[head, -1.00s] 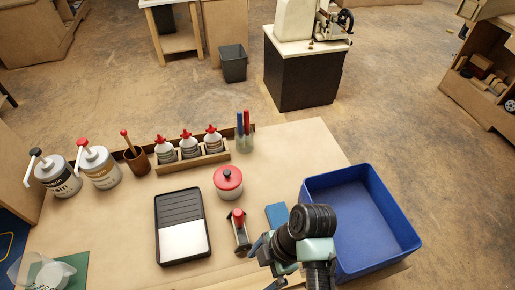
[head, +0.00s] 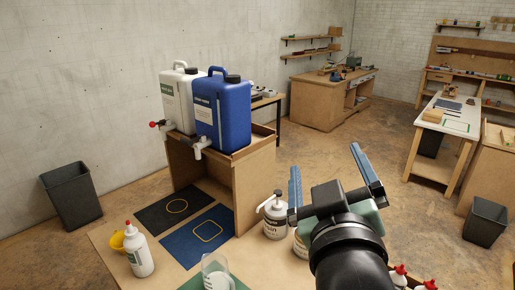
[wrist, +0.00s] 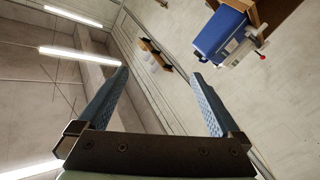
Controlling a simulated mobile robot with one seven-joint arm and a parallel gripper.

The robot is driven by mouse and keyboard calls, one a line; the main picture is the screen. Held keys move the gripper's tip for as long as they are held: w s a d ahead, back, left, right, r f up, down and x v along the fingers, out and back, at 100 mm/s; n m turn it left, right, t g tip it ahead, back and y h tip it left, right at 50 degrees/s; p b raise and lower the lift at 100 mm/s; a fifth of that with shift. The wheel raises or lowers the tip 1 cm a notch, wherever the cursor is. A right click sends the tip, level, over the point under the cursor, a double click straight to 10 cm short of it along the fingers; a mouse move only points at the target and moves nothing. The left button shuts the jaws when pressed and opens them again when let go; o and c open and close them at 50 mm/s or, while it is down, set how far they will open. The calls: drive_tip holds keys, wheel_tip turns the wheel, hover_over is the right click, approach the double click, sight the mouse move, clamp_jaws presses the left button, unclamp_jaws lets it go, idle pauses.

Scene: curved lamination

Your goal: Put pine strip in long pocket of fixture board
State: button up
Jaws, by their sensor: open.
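I cannot make out the pine strip or the fixture board with its long pocket in either current view. My gripper (head: 326,160) is raised in the right middle of the head view, with its two blue fingers spread wide apart. It also shows in the wrist view (wrist: 158,75), where nothing is between the fingers. The wrist camera looks up toward ceiling lights and a wall.
A blue jug (head: 222,112) and a white jug (head: 180,98) with taps stand on a wooden stand (head: 250,185). A pump bottle (head: 275,215), a glue bottle (head: 138,250) and a yellow cup (head: 117,241) are on the near bench. Open floor lies beyond.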

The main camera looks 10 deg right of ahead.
drive_tip(key=s+a+r+m+t+y, duration=0.1)
drive_tip(key=s+a+r+t+y, duration=0.1)
drive_tip(key=s+a+r+t, duration=0.2)
drive_tip(key=s+a+r+m+t+y, duration=0.1)
drive_tip(key=s+a+r+t, duration=0.4)
drive_tip(key=a+r, duration=0.5)
wheel_tip(320, 180, up, 8)
drive_tip(key=shift+s+a+r+m+y, duration=0.2)
drive_tip(key=shift+s+a+m+y, duration=0.2)
drive_tip(key=shift+s+y, duration=0.25)
